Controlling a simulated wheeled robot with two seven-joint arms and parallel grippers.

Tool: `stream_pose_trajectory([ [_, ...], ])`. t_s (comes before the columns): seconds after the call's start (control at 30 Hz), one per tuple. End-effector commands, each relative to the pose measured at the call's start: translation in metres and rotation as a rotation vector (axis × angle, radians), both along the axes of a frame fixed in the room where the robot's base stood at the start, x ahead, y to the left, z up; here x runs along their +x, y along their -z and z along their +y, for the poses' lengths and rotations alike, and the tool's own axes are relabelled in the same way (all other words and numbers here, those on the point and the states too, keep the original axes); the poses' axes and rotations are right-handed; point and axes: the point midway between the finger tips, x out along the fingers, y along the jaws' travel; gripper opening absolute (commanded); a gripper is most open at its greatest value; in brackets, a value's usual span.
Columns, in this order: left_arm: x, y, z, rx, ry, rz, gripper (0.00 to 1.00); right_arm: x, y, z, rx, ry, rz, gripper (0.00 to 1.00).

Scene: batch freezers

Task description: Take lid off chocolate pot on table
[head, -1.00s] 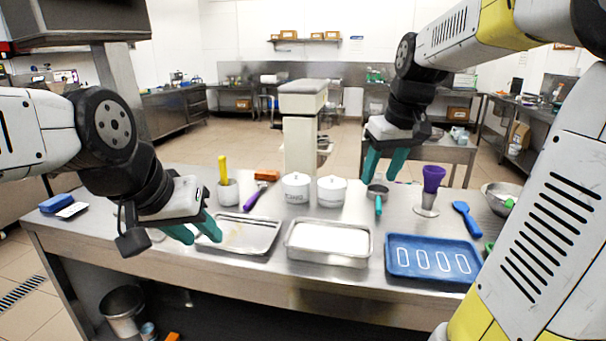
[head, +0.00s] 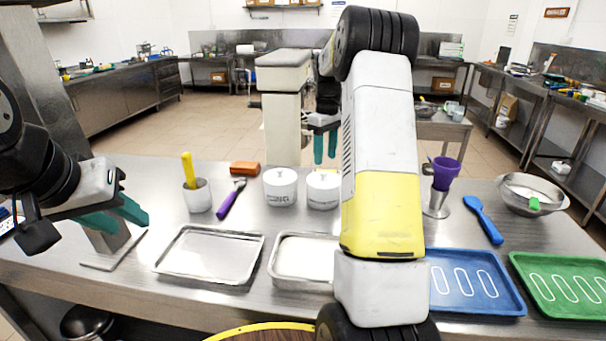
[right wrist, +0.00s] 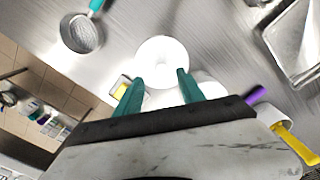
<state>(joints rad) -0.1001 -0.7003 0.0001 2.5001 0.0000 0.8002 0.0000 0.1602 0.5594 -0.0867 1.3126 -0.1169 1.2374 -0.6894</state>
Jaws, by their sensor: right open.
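Two lidded white pots stand side by side at the middle of the steel table, a left pot (head: 280,188) and a right pot (head: 323,190). The left one has dark lettering on its front, too small to read surely. Both lids are on. My right gripper (head: 325,150) is open and empty, pointing down above and behind the right pot. In the right wrist view the right pot's round white lid (right wrist: 162,58) lies ahead, between the two teal fingertips (right wrist: 160,80). The other pot is partly hidden behind a finger. My left gripper (head: 132,218) is open and empty at the table's left.
A steel tray (head: 165,262) and a white-filled pan (head: 280,262) lie in front of the pots. A blue tray (head: 500,297) lies right. A small strainer (right wrist: 82,35) shows in the wrist view.

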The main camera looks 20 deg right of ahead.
Motion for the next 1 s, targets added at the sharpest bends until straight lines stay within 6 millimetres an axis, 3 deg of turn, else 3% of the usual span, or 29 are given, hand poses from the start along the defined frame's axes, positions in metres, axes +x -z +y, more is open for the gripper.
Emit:
stream_pose_trajectory([
  [0.4,0.0,0.0,0.0,0.0,0.0,0.0,0.36,-0.003,0.055,0.003,0.001,0.001,0.0,0.46],
  [0.7,0.0,0.0,0.0,0.0,0.0,0.0,0.36,-0.003,0.059,0.002,0.001,0.001,-0.002,0.46],
  [0.93,0.0,0.0,0.0,0.0,0.0,0.0,0.36,-0.003,0.059,0.002,0.001,0.001,-0.002,0.01],
  [1.0,0.0,0.0,0.0,0.0,0.0,0.0,0.36,-0.003,0.059,0.002,0.001,0.001,-0.002,0.0],
])
